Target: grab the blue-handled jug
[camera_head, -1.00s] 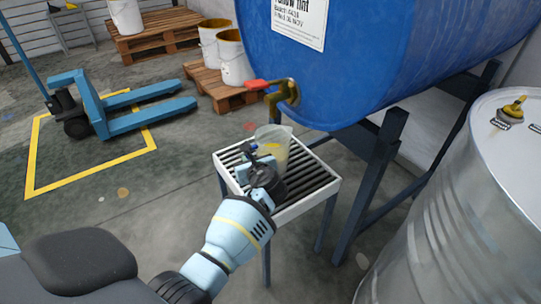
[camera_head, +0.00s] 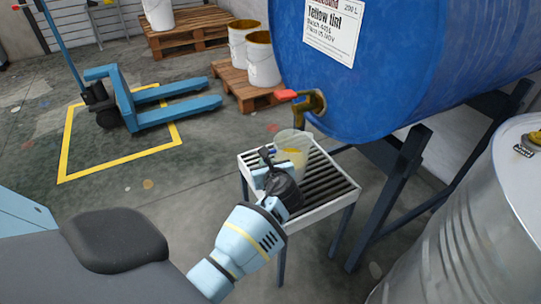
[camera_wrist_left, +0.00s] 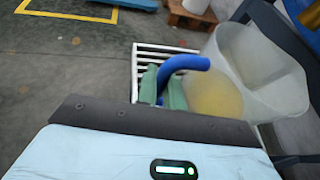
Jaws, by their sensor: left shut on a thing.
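The jug (camera_head: 294,144) is translucent with yellowish liquid inside, and is at the slatted stand (camera_head: 325,209) under the drum's tap. In the left wrist view the jug (camera_wrist_left: 262,72) shows large at the right, with its blue handle (camera_wrist_left: 186,64) toward me. My left gripper (camera_head: 268,163) is at the jug's near side. In the left wrist view its greenish fingers (camera_wrist_left: 163,88) are closed on the blue handle. The jug's base is partly hidden, so I cannot tell whether it touches the slats. My right gripper is not in view.
A blue drum (camera_head: 400,70) on a dark frame has a brass tap (camera_head: 313,103) with a red lever close above the jug. A steel drum (camera_head: 470,235) stands at right. A blue pallet truck (camera_head: 130,105) and pallets with buckets (camera_head: 262,62) are behind. Floor at left is open.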

